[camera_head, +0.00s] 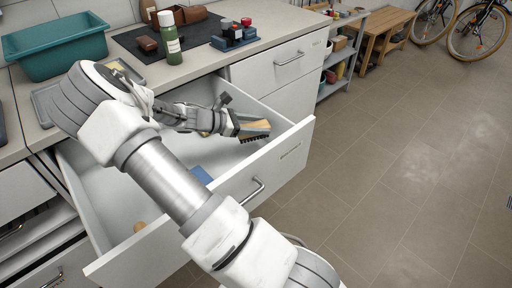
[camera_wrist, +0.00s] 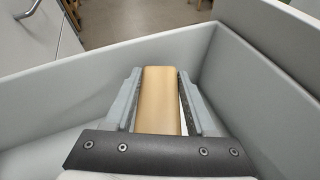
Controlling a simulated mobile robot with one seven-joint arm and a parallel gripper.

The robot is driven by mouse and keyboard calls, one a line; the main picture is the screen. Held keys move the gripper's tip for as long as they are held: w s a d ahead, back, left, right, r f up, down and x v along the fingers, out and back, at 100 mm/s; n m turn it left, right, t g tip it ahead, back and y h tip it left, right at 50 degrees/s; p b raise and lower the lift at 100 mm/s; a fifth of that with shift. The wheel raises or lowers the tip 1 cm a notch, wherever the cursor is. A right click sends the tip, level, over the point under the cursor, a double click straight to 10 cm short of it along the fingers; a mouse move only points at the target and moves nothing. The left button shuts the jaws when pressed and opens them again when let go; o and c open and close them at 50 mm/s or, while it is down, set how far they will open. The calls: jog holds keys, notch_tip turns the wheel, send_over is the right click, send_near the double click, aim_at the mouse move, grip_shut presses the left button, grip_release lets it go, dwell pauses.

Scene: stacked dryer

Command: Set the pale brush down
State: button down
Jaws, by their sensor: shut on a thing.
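The pale brush (camera_head: 255,128) has a light wooden back and dark bristles, which face down in the head view. My gripper (camera_head: 238,125) is shut on it, with a finger on either side. The wrist view shows the wooden back of the brush (camera_wrist: 158,98) between the two fingers of my gripper (camera_wrist: 160,95). The brush is inside the outline of the open drawer (camera_head: 290,150), near its right front corner. I cannot tell whether the bristles touch the drawer floor. My arm hides part of the drawer.
A blue item (camera_head: 202,175) and a partly hidden tan item (camera_head: 139,226) lie in the drawer. On the counter are a teal bin (camera_head: 55,48), a green bottle (camera_head: 169,40) and a dark mat (camera_head: 200,38) with several items. The drawer walls stand close around my gripper.

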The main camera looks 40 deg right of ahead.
notch_tip(320, 180, down, 8)
jog(key=shift+r+b, duration=0.1)
jog(key=shift+b, duration=0.85)
jog(key=shift+c, duration=1.1)
grip_release()
jog(key=p+v, duration=0.2)
jog(key=v, duration=1)
jog(key=shift+p, duration=0.4)
jog(key=s+a+r+m+t+y, duration=0.4)
jog(key=s+a+r+m+y, duration=0.2)
jog(key=s+r, duration=0.5)
jog(key=s+a+r+m+t+y, duration=0.5)
jog(key=s+a+r+m+y, duration=0.2)
jog(key=s+a+r, duration=0.4)
jog(key=shift+r, duration=0.9)
